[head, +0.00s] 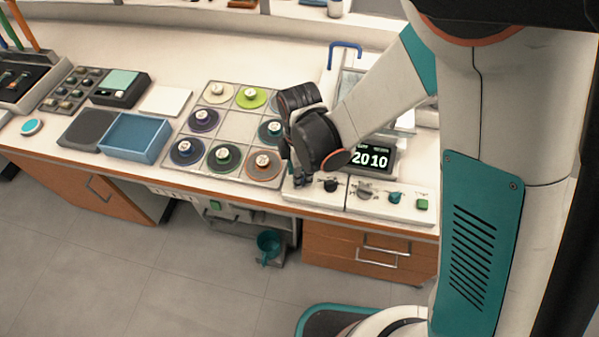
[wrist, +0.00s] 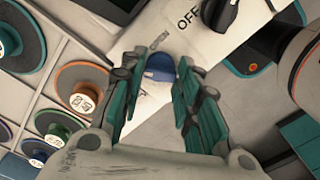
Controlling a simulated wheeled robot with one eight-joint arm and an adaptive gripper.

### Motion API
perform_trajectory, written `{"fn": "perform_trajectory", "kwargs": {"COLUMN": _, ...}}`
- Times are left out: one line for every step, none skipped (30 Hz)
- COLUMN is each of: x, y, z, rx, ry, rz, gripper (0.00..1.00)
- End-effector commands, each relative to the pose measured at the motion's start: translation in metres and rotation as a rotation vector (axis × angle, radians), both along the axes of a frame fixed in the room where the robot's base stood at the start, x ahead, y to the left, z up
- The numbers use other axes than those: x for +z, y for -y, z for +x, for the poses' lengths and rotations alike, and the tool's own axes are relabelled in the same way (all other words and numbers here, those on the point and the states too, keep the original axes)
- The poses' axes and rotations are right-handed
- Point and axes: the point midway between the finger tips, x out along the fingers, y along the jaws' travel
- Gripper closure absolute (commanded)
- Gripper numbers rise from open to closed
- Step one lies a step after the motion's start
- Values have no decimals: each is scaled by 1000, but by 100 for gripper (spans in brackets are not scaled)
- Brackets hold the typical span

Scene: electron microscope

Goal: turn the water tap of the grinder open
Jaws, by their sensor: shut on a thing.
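The grinder's front panel (head: 378,204) runs along the bench's front edge, with a black knob (head: 330,185) and a lit display reading 2010 (head: 372,158). In the wrist view a blue knob (wrist: 160,68), which looks like the water tap, stands at the panel's edge. It lies between my fingertips and is partly covered by them. My gripper (wrist: 157,90) is shut on it. In the head view my gripper (head: 299,178) reaches down to the panel's left end and hides the tap. The tap's turn angle cannot be told.
The black knob marked OFF (wrist: 220,12) is close beside my fingers. A rack of coloured discs (head: 235,126) lies directly left of the grinder. A blue bent pipe (head: 345,46) rises behind. A blue tray (head: 133,139) is farther left. Open floor (head: 150,275) lies in front.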

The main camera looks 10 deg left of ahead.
Motion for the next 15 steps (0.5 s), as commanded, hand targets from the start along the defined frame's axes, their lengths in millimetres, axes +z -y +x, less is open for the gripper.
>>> {"fn": "perform_trajectory", "kwargs": {"x": -1, "y": 0, "z": 0, "rx": -40, "ry": 0, "rz": 0, "gripper": 94}}
{"fn": "perform_trajectory", "kwargs": {"x": -1, "y": 0, "z": 0, "rx": -69, "ry": 0, "rz": 0, "gripper": 94}}
{"fn": "perform_trajectory", "kwargs": {"x": -1, "y": 0, "z": 0, "rx": -107, "ry": 0, "rz": 0, "gripper": 94}}
{"fn": "perform_trajectory", "kwargs": {"x": -1, "y": 0, "z": 0, "rx": -135, "ry": 0, "rz": 0, "gripper": 94}}
{"fn": "perform_trajectory", "kwargs": {"x": -1, "y": 0, "z": 0, "rx": -164, "ry": 0, "rz": 0, "gripper": 94}}
{"fn": "perform_trajectory", "kwargs": {"x": -1, "y": 0, "z": 0, "rx": -202, "ry": 0, "rz": 0, "gripper": 94}}
{"fn": "perform_trajectory", "kwargs": {"x": -1, "y": 0, "z": 0, "rx": -231, "ry": 0, "rz": 0, "gripper": 94}}
{"fn": "perform_trajectory", "kwargs": {"x": -1, "y": 0, "z": 0, "rx": -260, "ry": 0, "rz": 0, "gripper": 94}}
{"fn": "perform_trajectory", "kwargs": {"x": -1, "y": 0, "z": 0, "rx": -298, "ry": 0, "rz": 0, "gripper": 94}}
{"fn": "perform_trajectory", "kwargs": {"x": -1, "y": 0, "z": 0, "rx": -326, "ry": 0, "rz": 0, "gripper": 94}}
{"fn": "perform_trajectory", "kwargs": {"x": -1, "y": 0, "z": 0, "rx": -355, "ry": 0, "rz": 0, "gripper": 94}}
{"fn": "perform_trajectory", "kwargs": {"x": -1, "y": 0, "z": 0, "rx": -393, "ry": 0, "rz": 0, "gripper": 94}}
{"fn": "perform_trajectory", "kwargs": {"x": -1, "y": 0, "z": 0, "rx": -421, "ry": 0, "rz": 0, "gripper": 94}}
{"fn": "perform_trajectory", "kwargs": {"x": -1, "y": 0, "z": 0, "rx": -450, "ry": 0, "rz": 0, "gripper": 94}}
{"fn": "perform_trajectory", "kwargs": {"x": -1, "y": 0, "z": 0, "rx": -488, "ry": 0, "rz": 0, "gripper": 94}}
